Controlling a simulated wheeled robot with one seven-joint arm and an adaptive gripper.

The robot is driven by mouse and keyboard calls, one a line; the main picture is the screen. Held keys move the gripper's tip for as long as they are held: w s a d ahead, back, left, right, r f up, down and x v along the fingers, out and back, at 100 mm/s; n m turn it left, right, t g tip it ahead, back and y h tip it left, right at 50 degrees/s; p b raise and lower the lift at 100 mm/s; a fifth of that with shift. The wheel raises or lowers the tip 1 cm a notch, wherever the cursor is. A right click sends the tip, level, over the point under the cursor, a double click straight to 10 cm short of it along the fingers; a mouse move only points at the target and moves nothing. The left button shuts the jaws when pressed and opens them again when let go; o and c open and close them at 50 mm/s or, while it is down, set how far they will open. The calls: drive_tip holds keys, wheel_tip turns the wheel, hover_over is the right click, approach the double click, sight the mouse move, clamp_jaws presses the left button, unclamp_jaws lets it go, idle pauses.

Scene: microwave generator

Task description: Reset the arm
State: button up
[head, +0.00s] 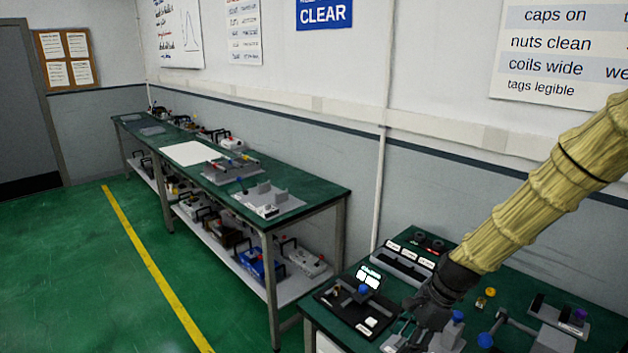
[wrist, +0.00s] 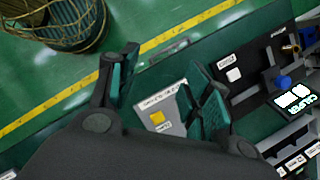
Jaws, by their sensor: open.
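My arm (head: 545,185), in a yellowish sleeve, reaches in from the right in the head view. My gripper (head: 425,318) is low over the near green bench (head: 480,240). In the wrist view my gripper (wrist: 162,85) has its two fingers spread apart with nothing held between them. A grey plate (wrist: 172,128) with a yellow square and white labels shows beyond and between the fingers. Its height below the fingertips is hard to judge. The gripper hides part of the bench in the head view.
A black tray (head: 340,311) with a blue knob lies left of my gripper, and a grey labelled block (head: 398,270) stands behind it. Blue-knobbed fixtures stand to the right. A longer bench (head: 325,187) holds several devices.

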drive_tip(key=s+f+n+h+b, duration=0.2)
drive_tip(key=s+f+n, duration=0.3)
drive_tip(key=s+f, duration=0.6)
drive_tip(key=s+f+n+h+b, duration=0.15)
drive_tip(key=s+f+n, duration=0.25)
drive_tip(key=s+f, duration=0.7)
drive_tip(key=s+f+n+b, duration=0.3)
drive_tip(key=s+f+n, duration=0.5)
drive_tip(key=s+f, duration=0.4)
drive_tip(key=shift+s+d+n+h, duration=0.25)
drive_tip(key=shift+s+n+h, duration=0.2)
drive_tip(key=shift+s, duration=0.45)
